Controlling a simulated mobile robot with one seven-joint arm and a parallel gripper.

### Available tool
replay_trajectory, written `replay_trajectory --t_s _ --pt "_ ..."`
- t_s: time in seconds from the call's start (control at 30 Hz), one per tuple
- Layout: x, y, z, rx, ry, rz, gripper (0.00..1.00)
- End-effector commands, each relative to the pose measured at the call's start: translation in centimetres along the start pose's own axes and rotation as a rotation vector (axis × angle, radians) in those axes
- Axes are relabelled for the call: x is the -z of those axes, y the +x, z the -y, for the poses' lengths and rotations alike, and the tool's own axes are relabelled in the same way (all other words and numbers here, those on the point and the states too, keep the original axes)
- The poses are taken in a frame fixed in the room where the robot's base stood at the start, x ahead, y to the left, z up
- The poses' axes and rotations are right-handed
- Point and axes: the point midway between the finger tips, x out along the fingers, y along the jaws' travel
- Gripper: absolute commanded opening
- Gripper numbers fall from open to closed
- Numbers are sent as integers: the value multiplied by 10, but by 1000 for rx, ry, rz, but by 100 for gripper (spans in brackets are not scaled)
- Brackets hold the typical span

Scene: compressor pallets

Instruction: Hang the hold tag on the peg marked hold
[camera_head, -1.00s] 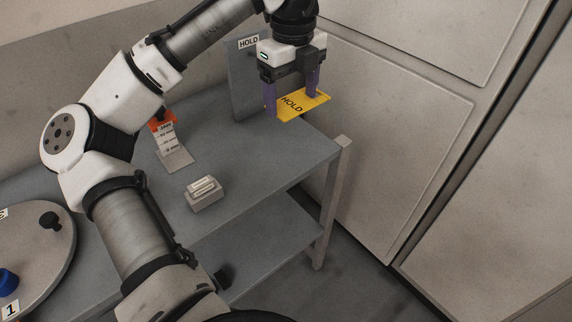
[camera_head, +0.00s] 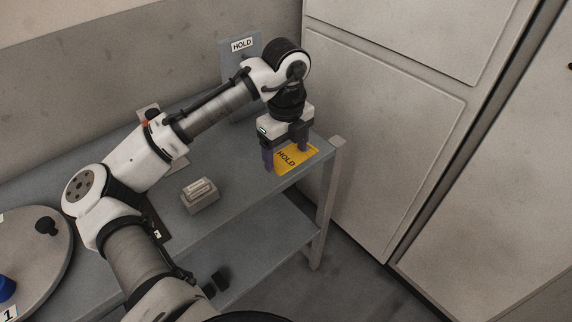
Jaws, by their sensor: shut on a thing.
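The yellow hold tag (camera_head: 294,160), with HOLD printed in black, is between the purple fingers of my gripper (camera_head: 286,158). My gripper points down and is shut on the tag, over the right end of the grey bench. I cannot tell whether the tag touches the bench top. An upright grey board with a white HOLD label (camera_head: 242,44) stands at the back of the bench, behind and to the left of my gripper. My arm covers the lower part of the board, and I cannot make out the peg.
A small grey block holder (camera_head: 200,196) stands on the bench top (camera_head: 232,180), left of my gripper. A stand behind my arm is mostly hidden. A round grey plate (camera_head: 30,250) is at the far left. Large pale cabinet panels (camera_head: 385,130) rise on the right.

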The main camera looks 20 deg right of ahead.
Motion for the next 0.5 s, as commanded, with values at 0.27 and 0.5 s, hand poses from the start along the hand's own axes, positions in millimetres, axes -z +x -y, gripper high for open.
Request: replay_trajectory --t_s 0.27,0.5 --pt "0 28 -1 -1 -1 -1 55" --pt "0 53 0 0 0 -1 55"
